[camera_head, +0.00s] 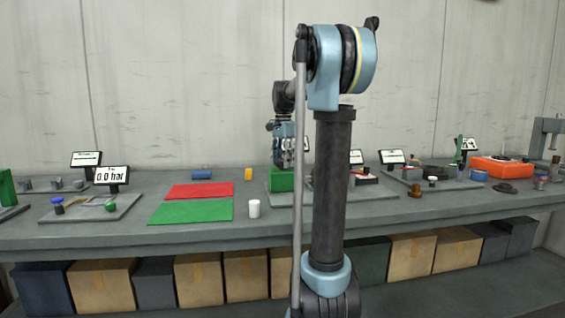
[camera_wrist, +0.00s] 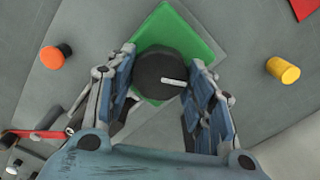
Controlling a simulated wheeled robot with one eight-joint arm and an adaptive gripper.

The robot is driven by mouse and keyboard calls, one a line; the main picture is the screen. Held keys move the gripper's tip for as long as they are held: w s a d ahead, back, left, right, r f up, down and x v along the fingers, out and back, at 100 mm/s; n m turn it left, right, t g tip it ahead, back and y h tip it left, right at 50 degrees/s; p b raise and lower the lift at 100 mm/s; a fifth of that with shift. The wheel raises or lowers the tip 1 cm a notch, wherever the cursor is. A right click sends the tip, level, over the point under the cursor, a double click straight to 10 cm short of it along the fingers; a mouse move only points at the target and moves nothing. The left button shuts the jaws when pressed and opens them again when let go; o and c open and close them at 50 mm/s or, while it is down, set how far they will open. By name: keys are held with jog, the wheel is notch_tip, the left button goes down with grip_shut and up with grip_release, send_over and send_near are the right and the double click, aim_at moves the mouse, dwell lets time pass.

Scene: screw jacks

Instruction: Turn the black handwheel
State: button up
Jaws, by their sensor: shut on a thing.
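The black handwheel (camera_wrist: 158,70) is a round disc with a light mark on its face, seen from above in the wrist view. It sits over a green block (camera_wrist: 190,35). My gripper (camera_wrist: 160,88) is shut on the handwheel, with one blue-grey finger on each side of it. In the head view my gripper (camera_head: 284,152) points down over the green block (camera_head: 281,182). There the handwheel is hidden behind the fingers, and my arm stands in front of the bench to the right.
A yellow cylinder (camera_wrist: 283,69) stands right of the green block in the wrist view, and an orange-topped knob (camera_wrist: 53,57) stands left. On the bench lie a red mat (camera_head: 200,190) and a green mat (camera_head: 190,211).

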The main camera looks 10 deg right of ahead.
jog(key=shift+w+r, duration=0.1)
jog(key=shift+w, duration=0.1)
jog(key=o, duration=1.1)
jog(key=shift+c, duration=0.2)
jog(key=shift+s, duration=0.1)
notch_tip(320, 180, up, 12)
